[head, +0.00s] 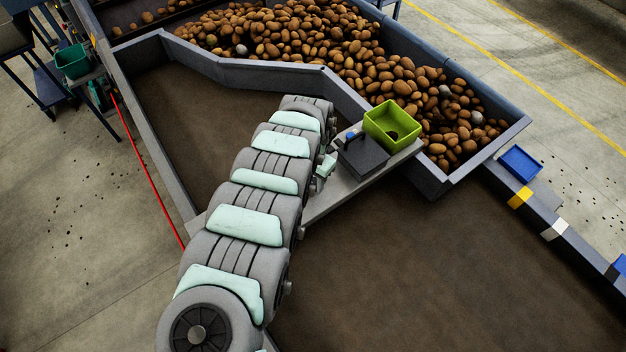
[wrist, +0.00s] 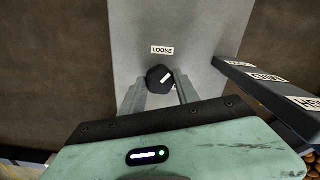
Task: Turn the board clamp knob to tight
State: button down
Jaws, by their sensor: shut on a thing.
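In the wrist view the dark, faceted clamp knob (wrist: 155,82) stands on a grey board (wrist: 205,35). A white mark on its top slants toward the upper right. A white LOOSE label (wrist: 162,50) lies on the board just above the knob. My gripper (wrist: 160,92) has one grey finger on each side of the knob and is shut on it. The near side of the knob and any label there are hidden by my gripper. In the head view my arm hides the knob, and the grey board (head: 325,200) shows beside it.
A dark box (head: 363,158) and a lime-green bin (head: 390,128) stand on the board's right end. The box's labelled edge (wrist: 265,76) is right of my gripper in the wrist view. Potatoes (head: 300,40) fill the hopper behind. A brown belt (head: 430,260) lies below.

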jog(key=m, duration=0.3)
jog(key=shift+m+b, duration=0.3)
jog(key=shift+m, duration=0.1)
jog(key=m+b, duration=0.1)
jog(key=m, duration=0.3)
jog(key=m+b, duration=0.1)
jog(key=m, duration=0.3)
jog(key=shift+f+m, duration=0.1)
jog(key=shift+m, duration=0.3)
jog(key=shift+m+b, duration=0.75)
jog(key=shift+m, duration=1.25)
jog(key=c, duration=0.9)
grip_release()
